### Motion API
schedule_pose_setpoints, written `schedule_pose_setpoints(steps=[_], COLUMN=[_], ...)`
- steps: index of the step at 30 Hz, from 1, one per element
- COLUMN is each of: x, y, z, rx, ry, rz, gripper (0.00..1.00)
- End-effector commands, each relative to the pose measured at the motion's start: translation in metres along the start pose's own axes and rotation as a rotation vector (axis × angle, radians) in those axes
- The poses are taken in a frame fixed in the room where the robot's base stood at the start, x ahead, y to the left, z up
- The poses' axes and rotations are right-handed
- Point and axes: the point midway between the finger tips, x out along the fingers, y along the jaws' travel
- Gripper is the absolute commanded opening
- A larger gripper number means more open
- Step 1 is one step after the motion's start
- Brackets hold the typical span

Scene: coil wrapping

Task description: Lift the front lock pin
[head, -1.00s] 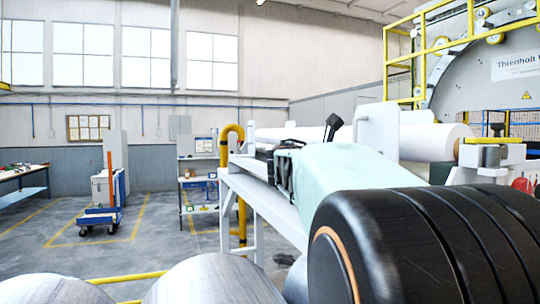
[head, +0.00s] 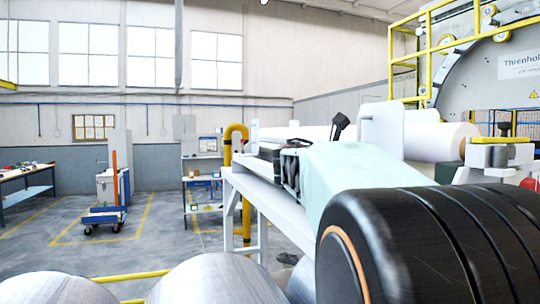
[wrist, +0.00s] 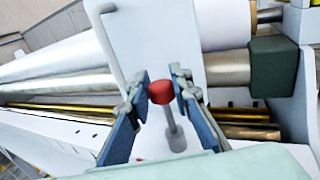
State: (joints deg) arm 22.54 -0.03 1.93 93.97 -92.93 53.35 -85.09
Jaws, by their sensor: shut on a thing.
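The front lock pin, with its red knob (wrist: 161,92) and grey shaft, shows in the middle of the wrist view. Below the knob, the shaft runs down to a round grey base on a white plate (wrist: 155,30). My gripper (wrist: 162,88) has its two blue-grey fingers on either side of the red knob and is shut on it. How far the pin stands out of its seat I cannot tell. In the head view my own arm hides the pin and the fingertips.
Metal and brass-coloured bars (wrist: 70,88) run beside the pin, with a dark green block (wrist: 273,66) at right. In the head view, a white roll (head: 440,141) lies behind the upright plate (head: 381,128), and large grey rolls (head: 215,278) lie in front. Open floor is at left.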

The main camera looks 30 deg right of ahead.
Motion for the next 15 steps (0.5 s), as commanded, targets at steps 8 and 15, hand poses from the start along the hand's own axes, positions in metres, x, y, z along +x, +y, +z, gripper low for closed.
schedule_pose_setpoints(steps=[8,15], x=[0.0,0.0], y=[0.0,0.0], z=[0.015,0.03], rx=[0.003,0.001], ry=[-0.003,-0.001], rz=[0.0,0.0], gripper=[0.0,0.0])
